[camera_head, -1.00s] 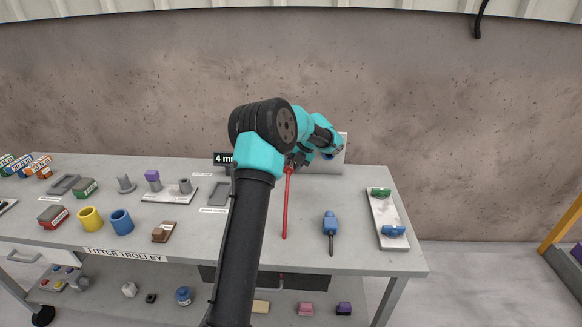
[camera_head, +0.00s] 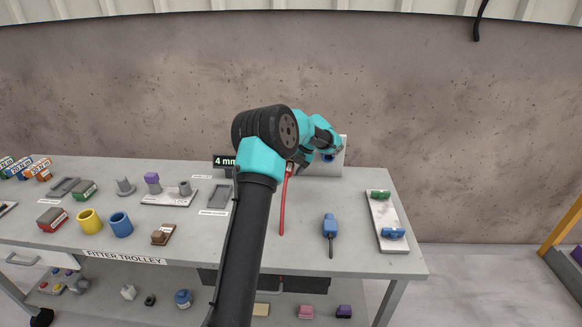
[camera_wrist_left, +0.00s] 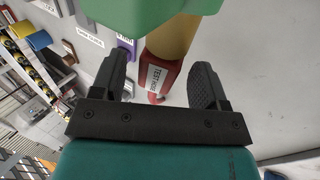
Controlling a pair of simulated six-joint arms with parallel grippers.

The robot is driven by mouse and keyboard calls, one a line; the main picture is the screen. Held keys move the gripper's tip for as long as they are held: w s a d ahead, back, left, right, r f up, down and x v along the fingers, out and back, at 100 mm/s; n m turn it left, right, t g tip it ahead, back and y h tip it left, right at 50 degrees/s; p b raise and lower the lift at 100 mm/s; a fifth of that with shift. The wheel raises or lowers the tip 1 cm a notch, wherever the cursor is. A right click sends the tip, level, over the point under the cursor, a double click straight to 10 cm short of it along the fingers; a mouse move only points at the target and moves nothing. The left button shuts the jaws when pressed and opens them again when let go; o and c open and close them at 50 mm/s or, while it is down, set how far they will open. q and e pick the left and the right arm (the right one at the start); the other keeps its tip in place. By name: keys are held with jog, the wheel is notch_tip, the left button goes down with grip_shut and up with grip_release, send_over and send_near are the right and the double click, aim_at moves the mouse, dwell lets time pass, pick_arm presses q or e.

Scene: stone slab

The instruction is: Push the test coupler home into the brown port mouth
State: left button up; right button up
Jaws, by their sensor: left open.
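In the left wrist view my left gripper (camera_wrist_left: 160,77) is open, one dark finger on each side of a red collar labelled "TEST HOSE" (camera_wrist_left: 160,78). The collar joins a yellow-tan cylinder (camera_wrist_left: 172,38), seemingly the test coupler. A gap shows beside the right finger; contact on the left cannot be judged. A large green shape (camera_wrist_left: 150,15) covers the top of that view. In the head view, the red hose (camera_head: 285,200) hangs below my left wrist, which mostly hides the gripper. I cannot make out the brown port mouth. My right gripper is not in view.
A pale upright panel (camera_head: 341,150) with a blue part (camera_head: 328,157) stands behind my wrist. A blue-handled tool (camera_head: 330,225) and a plate with green and blue parts (camera_head: 384,215) lie to the right. Cups, blocks and trays occupy the bench's left side.

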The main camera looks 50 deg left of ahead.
pick_arm(q)
jog(key=v, duration=1.7)
jog(key=shift+r, duration=0.15)
jog(key=shift+w+d, duration=0.1)
dwell(0.4)
